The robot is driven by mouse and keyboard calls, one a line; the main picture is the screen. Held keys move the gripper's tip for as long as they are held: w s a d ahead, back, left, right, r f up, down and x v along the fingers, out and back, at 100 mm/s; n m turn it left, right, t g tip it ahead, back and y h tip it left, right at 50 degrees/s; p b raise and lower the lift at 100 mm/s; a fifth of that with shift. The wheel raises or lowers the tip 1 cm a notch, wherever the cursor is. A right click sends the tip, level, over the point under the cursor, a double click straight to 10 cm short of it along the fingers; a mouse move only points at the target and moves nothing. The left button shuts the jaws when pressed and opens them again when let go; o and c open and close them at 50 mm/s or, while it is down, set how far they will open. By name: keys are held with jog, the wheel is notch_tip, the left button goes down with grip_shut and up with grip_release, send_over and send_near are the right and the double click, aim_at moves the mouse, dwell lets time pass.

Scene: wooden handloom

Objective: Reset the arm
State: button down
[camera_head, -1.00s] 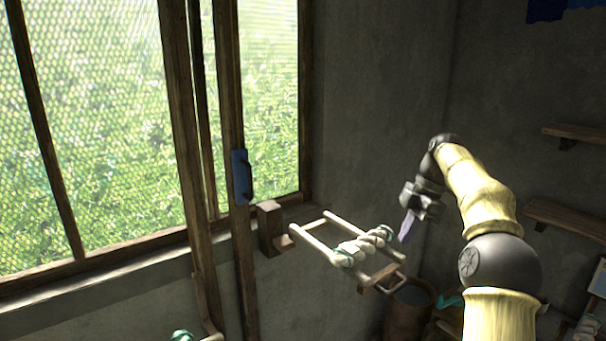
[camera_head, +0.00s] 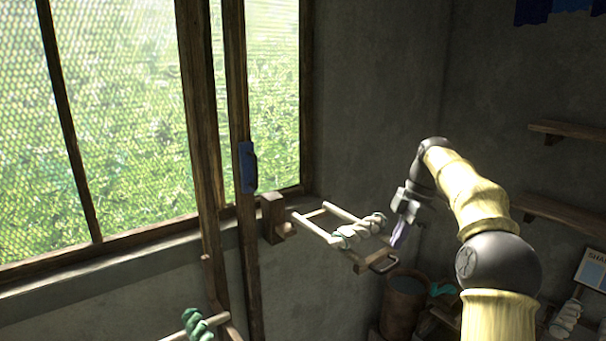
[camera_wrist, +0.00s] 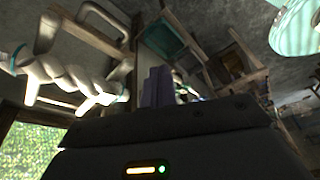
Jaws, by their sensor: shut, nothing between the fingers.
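My gripper (camera_head: 399,236) is at the end of my raised yellow arm, in the right half of the head view. Its purple fingers are closed together, point down and hold nothing. They are just right of a wooden rack (camera_head: 318,228) with a white twisted skein of yarn (camera_head: 358,232) across its rails. A gap shows between the fingers and the skein. In the wrist view the closed fingers (camera_wrist: 158,86) show at the middle, and the white skein (camera_wrist: 70,78) is at the left.
A window with mesh fills the left, with a blue handle (camera_head: 247,167) on its post. A bucket (camera_head: 403,300) stands below my gripper. Wall shelves (camera_head: 560,215) are at the right. A green skein (camera_head: 196,325) hangs at the bottom left.

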jog(key=s+a+f+m+t+h+b, duration=0.1)
jog(key=s+a+f+m, duration=0.3)
jog(key=f+m, duration=0.15)
jog(key=s+a+f+m+h+b, duration=0.1)
jog(key=s+a+f+m+h, duration=0.1)
jog(key=s+a+f+m, duration=0.3)
jog(key=s+d+f+m+t+b, duration=0.1)
jog(key=s+f+m, duration=0.3)
jog(key=s, duration=0.5)
jog(key=s+d+f+m+t, duration=0.1)
jog(key=s+f+m, duration=0.3)
jog(key=s+f, duration=0.4)
jog(key=shift+s+h+b, duration=0.3)
jog(key=shift+s+b, duration=0.1)
jog(key=shift+s, duration=0.15)
